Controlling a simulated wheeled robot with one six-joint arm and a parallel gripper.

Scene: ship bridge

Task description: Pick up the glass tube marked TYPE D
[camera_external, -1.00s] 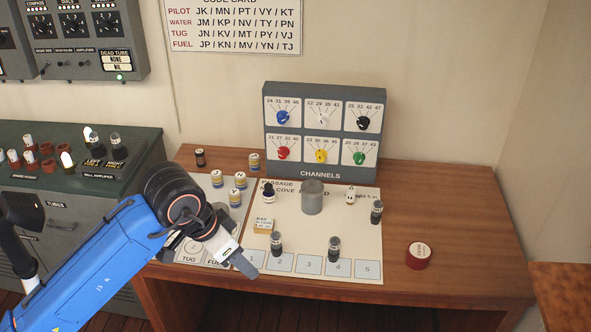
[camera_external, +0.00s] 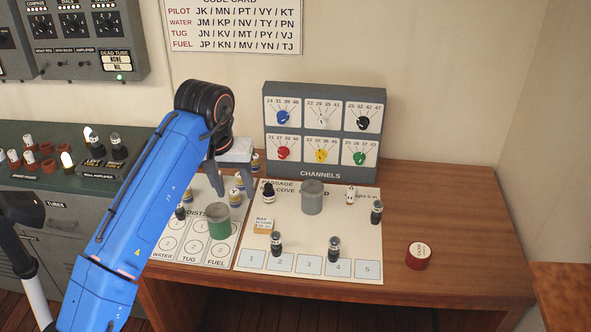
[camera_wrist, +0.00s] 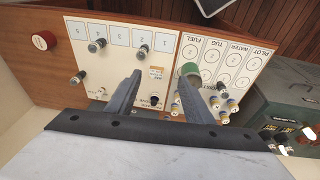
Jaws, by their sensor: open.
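No TYPE D marking is legible on any tube. Several small white and red-based tubes (camera_external: 28,140) stand on the green cabinet at the left of the external view. My gripper (camera_external: 232,184) hangs fingers down over the back left of the desk, open and empty. Its two spread fingers also show in the wrist view (camera_wrist: 158,88), with desk items below and nothing between the tips.
A green cylinder (camera_external: 215,222) and several blue-and-yellow cylinders (camera_external: 236,196) stand near my fingers. A grey cylinder (camera_external: 312,198), several dark-bodied pieces (camera_external: 334,249) and a small card (camera_external: 263,226) are on the passage sheet. The channels box (camera_external: 320,174) stands behind. The desk's right side is mostly clear, except a red cylinder (camera_external: 418,256).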

